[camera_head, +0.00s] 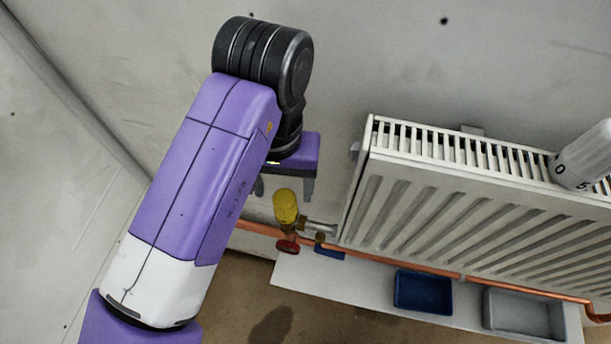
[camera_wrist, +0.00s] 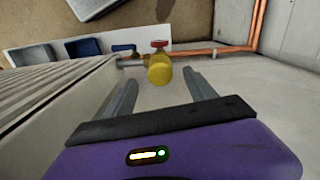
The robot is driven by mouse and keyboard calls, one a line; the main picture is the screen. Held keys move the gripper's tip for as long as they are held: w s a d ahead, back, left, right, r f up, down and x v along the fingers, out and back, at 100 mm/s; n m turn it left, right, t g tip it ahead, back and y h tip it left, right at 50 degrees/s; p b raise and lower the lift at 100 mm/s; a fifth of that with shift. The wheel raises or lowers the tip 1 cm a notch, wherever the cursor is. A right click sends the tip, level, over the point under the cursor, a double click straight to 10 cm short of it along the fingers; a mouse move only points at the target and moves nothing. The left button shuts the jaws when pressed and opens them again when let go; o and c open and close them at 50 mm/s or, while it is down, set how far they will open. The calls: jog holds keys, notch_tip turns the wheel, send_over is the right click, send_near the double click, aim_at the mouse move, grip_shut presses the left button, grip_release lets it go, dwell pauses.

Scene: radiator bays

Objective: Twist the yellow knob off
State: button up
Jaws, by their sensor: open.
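The yellow knob (camera_head: 285,206) sits on a brass valve (camera_head: 305,224) at the radiator's left end in the head view. In the wrist view the yellow knob (camera_wrist: 159,70) shows ahead of the fingers, near the middle of the gap between them. My gripper (camera_head: 284,190) is open and empty, with its fingers pointing down just above and behind the knob in the head view. The open gripper also shows in the wrist view (camera_wrist: 162,82), a finger on each side. The fingers do not appear to touch the knob.
A red handle (camera_head: 287,246) and a copper pipe (camera_head: 390,264) lie below the knob. The white radiator (camera_head: 420,196) stands right of it. A blue tray (camera_head: 423,291) and a grey tray (camera_head: 523,313) sit on a white shelf (camera_head: 335,289). A white numbered dial (camera_head: 583,158) is at far right.

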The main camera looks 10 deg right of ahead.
aim_at(286, 205)
jog(key=shift+f, duration=3.5)
grip_shut()
jog(key=shift+f, duration=0.2)
jog(key=shift+p, duration=0.3)
jog(key=shift+d+r+n+p, duration=0.1)
jog(key=shift+r+n+p, duration=0.1)
jog(key=shift+n+p, duration=1.75)
jog(key=shift+n, duration=0.15)
jog(key=shift+f+n, duration=0.15)
jog(key=shift+n, duration=0.35)
